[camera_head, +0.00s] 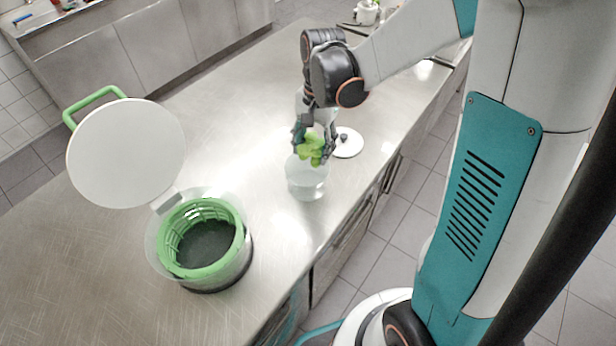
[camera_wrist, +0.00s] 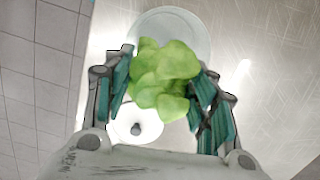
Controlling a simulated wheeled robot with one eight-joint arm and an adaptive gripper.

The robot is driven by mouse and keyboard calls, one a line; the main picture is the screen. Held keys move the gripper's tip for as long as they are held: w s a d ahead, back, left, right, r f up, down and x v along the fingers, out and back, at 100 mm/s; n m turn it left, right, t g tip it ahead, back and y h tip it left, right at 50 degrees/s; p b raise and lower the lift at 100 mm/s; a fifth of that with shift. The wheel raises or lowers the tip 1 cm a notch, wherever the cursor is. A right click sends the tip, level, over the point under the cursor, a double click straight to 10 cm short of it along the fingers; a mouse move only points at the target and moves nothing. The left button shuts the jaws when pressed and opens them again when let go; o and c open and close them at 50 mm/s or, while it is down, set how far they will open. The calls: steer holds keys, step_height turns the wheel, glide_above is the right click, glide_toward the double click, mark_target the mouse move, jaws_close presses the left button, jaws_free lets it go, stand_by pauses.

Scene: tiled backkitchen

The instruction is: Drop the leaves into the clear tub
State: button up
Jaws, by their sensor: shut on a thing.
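The green leaves (camera_head: 312,149) are a leafy bunch between the fingers of my gripper (camera_head: 314,147), which is shut on them. The clear tub (camera_head: 307,184) stands upright on the steel counter, with the leaves at or just above its rim. In the wrist view the leaves (camera_wrist: 163,80) are pinched between the two teal-padded fingers of my gripper (camera_wrist: 163,90). The rim of the clear tub (camera_wrist: 188,20) shows beyond them, partly hidden by the leaves. I cannot tell whether any leaf is below the rim.
A salad spinner with a green basket (camera_head: 241,246) and a raised white lid (camera_head: 127,155) stands open on the left of the counter (camera_head: 235,120). A round white lid with a dark knob (camera_head: 348,146) lies just behind the tub. The counter's front edge is close to the tub's right.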

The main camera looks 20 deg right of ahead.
steer(key=o, duration=1.1)
steer(key=shift+r, duration=0.15)
steer(key=r, duration=0.7)
steer(key=d+r, duration=0.1)
steer(key=r, duration=0.3)
steer(key=shift+w+r, duration=0.35)
steer(key=shift+w, duration=0.05)
steer(key=s+f+n+t+b, duration=0.1)
steer(key=s+n+t+b, duration=0.1)
steer(key=s+n, duration=0.1)
steer(key=s+f+n+t+b, duration=0.1)
steer(key=s+n+t, duration=0.2)
steer(key=s, duration=0.3)
steer(key=s+a+f+n+t+h+b, duration=0.1)
steer(key=s+n+t+b, duration=0.1)
steer(key=s, duration=0.3)
steer(key=shift+s+f+n+t+b, duration=0.1)
steer(key=shift+f+n+t+b, duration=0.25)
steer(key=shift+n+t, duration=0.35)
